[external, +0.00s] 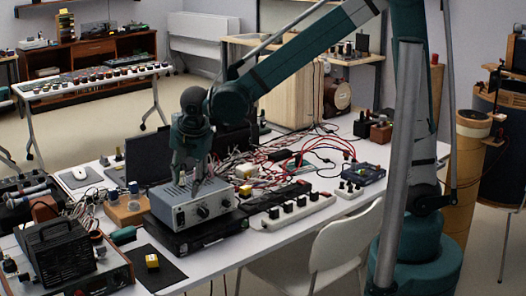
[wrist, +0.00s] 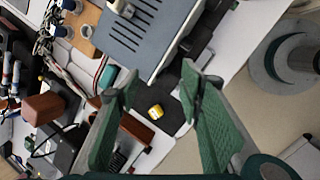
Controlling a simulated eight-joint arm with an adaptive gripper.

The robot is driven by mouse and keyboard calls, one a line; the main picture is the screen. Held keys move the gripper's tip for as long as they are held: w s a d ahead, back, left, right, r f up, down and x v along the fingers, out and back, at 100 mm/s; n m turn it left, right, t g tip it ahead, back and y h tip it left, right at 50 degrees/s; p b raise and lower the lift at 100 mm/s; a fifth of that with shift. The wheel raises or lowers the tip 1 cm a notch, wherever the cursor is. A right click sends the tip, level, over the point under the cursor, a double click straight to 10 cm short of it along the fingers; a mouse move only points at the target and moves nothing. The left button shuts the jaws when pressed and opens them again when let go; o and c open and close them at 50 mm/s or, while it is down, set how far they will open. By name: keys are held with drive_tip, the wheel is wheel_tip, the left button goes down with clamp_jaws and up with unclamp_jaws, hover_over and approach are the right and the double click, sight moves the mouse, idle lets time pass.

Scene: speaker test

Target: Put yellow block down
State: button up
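A small yellow block (external: 152,262) with a dark part lies on a black mat (external: 172,272) near the front edge of the table. In the wrist view the yellow block (wrist: 155,112) shows a pale end and lies on the dark mat (wrist: 174,122). My gripper (external: 189,182) is over or near the grey instrument box in the external view; the exact gap cannot be told. In the wrist view my gripper (wrist: 158,82) has its two green fingers spread wide, with nothing held. The block appears between the fingers, but farther away, on the mat.
The grey instrument box (external: 205,208) stands on a black unit beside the mat. A black-topped device (external: 55,250) is left of the mat. A white power strip (external: 290,212), cables and another small yellow item (external: 245,190) lie to the right. A white chair (external: 345,235) stands at the front.

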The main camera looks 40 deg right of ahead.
drive_tip(key=d+r+m, duration=0.5)
drive_tip(key=d+m, duration=0.1)
drive_tip(key=d, duration=0.8)
drive_tip(key=s+d+r+m+t, duration=0.1)
drive_tip(key=s+d+m, duration=0.4)
drive_tip(key=d, duration=0.4)
drive_tip(key=s+d+r+m+t, duration=0.1)
drive_tip(key=s+d+m, duration=0.4)
drive_tip(key=d+m, duration=0.2)
drive_tip(key=s+d+r+m+t, duration=0.1)
drive_tip(key=s+d+m, duration=0.4)
drive_tip(key=d, duration=0.6)
drive_tip(key=shift+r+m+y, duration=0.3)
drive_tip(key=shift+m, duration=0.1)
